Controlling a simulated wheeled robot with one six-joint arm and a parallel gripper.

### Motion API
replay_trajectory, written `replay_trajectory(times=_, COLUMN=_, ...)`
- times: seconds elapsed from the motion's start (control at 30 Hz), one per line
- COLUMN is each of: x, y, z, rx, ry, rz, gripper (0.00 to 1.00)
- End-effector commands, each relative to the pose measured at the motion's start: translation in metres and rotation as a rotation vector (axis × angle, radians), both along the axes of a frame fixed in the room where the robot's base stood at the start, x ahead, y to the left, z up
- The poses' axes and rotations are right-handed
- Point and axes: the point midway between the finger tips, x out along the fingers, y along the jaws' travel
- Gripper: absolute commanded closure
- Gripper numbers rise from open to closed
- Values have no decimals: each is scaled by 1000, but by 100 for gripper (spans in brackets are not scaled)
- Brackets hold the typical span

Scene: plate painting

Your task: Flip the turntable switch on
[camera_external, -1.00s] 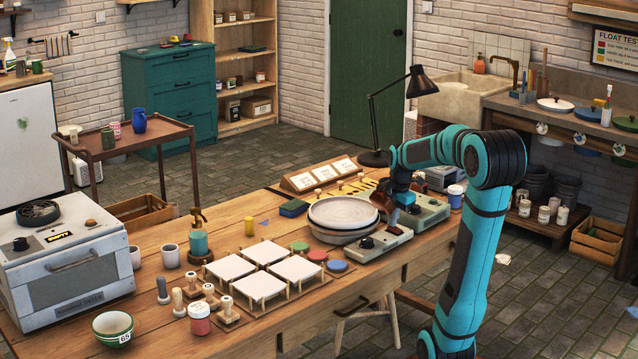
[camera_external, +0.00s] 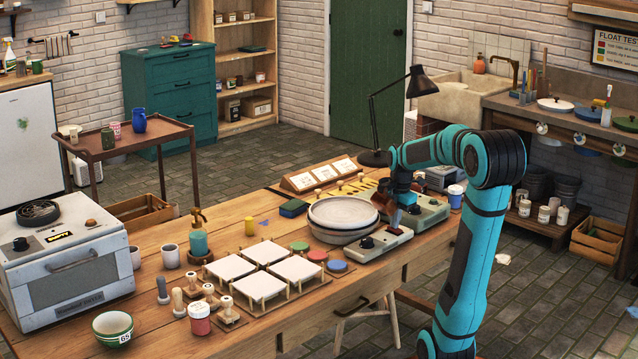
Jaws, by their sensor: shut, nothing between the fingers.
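The turntable (camera_external: 343,211) is a round pale grey wheel on the right part of the wooden table. Its low cream base (camera_external: 362,256) extends in front of the wheel and to the right, with a dark knob (camera_external: 367,243) on top. My gripper (camera_external: 395,222) points down over the right end of this base, to the right of the knob. It is shut and holds nothing. The fingertips are small and dark here, and I cannot tell whether they touch the base. The switch is too small or hidden to make out, so its position does not show.
A second cream-and-green device (camera_external: 432,211) sits just right of my gripper, with a white jar (camera_external: 455,196) beyond. A black desk lamp (camera_external: 374,157) stands behind. White tiles on stands (camera_external: 295,269) and coloured discs (camera_external: 317,255) lie left of the turntable.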

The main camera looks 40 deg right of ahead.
Motion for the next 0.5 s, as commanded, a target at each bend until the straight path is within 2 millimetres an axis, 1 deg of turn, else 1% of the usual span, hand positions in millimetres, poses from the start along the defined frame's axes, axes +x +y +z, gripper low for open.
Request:
replay_trajectory(times=0.17, x=-5, y=0, z=2, rx=0, ry=-1, rz=0, gripper=100)
replay_trajectory(times=0.5, x=-5, y=0, z=3, rx=-1, ry=-2, rz=1, gripper=100)
